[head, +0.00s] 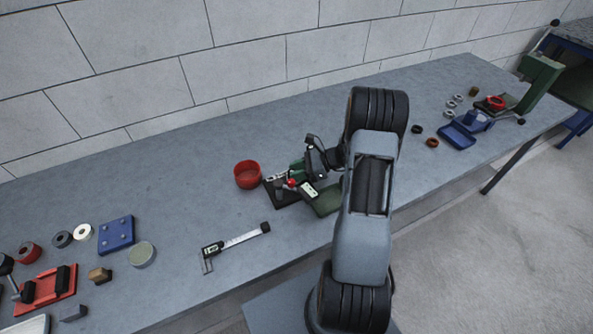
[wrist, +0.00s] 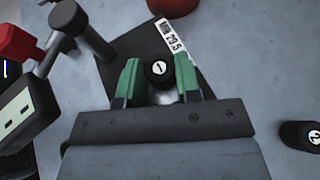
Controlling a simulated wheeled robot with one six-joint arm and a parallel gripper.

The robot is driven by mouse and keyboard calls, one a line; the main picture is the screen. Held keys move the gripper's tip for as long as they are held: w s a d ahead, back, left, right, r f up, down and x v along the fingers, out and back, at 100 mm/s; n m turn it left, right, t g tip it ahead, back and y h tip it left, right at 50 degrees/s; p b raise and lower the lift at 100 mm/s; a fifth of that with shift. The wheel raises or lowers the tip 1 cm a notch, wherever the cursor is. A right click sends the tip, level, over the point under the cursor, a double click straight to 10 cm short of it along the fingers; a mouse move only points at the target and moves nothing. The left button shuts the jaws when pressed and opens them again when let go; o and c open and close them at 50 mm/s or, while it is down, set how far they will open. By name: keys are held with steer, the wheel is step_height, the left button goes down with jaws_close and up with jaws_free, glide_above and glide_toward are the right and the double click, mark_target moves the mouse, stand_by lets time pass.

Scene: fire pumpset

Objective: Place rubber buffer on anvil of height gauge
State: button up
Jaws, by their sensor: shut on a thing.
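My gripper (wrist: 158,66) is shut on a black rubber buffer (wrist: 158,74) marked 1, which sits upright between the green fingers. The buffer is over the dark base plate of the height gauge (wrist: 112,68), by a label reading MIN 29.5. A pale surface shows just under the buffer; I cannot tell whether they touch. The gauge's post, red part and display are at the left of the wrist view. In the head view the height gauge (head: 283,194) is beside my gripper (head: 312,178), and the held buffer is hidden.
A second black buffer (wrist: 303,135) marked 2 lies to the right. A red bowl (head: 248,175) stands behind the gauge. A caliper (head: 235,242) lies left of the gauge. Blue and red fixtures occupy both table ends.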

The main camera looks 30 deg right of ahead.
steer(key=shift+f, duration=0.2)
steer(key=o, duration=0.9)
steer(key=shift+r, duration=0.1)
